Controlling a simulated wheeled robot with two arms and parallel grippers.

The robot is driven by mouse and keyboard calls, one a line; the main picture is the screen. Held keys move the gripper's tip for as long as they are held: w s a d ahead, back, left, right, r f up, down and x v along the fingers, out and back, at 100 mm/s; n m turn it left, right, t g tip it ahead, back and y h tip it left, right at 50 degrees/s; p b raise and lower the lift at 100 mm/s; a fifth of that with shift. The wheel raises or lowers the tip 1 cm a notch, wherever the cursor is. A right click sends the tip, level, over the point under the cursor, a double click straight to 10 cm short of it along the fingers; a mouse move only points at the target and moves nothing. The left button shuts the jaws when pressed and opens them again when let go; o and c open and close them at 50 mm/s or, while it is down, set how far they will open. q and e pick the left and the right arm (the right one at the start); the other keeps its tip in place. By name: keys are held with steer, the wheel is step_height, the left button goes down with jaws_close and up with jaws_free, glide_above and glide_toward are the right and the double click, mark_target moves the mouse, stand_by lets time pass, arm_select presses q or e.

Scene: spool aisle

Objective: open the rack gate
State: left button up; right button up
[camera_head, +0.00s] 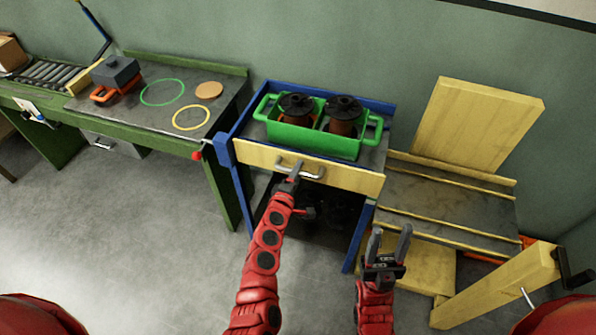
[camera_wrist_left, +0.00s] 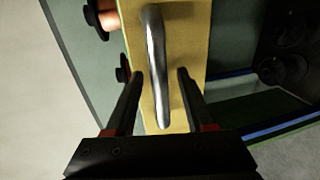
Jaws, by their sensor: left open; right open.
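The rack gate (camera_head: 345,178) is a yellow board across the front of the blue rack (camera_head: 237,170), below the green crate. It bears a silver bar handle (camera_head: 313,175), which also shows in the left wrist view (camera_wrist_left: 154,50). My left gripper (camera_head: 293,177) is at the handle; it is open. In the left wrist view its fingers (camera_wrist_left: 160,76) stand on either side of the handle's near end, with gaps visible. My right gripper (camera_head: 391,232) is open and empty, lower and to the right of the gate, its fingers pointing up.
A green crate (camera_head: 315,142) with two dark spools (camera_head: 343,106) stands on the rack behind the gate. A green workbench (camera_head: 150,126) is to the left, with a red knob (camera_head: 197,156) at its corner. A yellow wooden frame (camera_head: 497,287) is at the right. Grey floor is open at left.

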arm_select(q)
steer(key=shift+w, duration=0.3)
steer(key=shift+c, duration=0.2)
jaws_close()
stand_by(1.1)
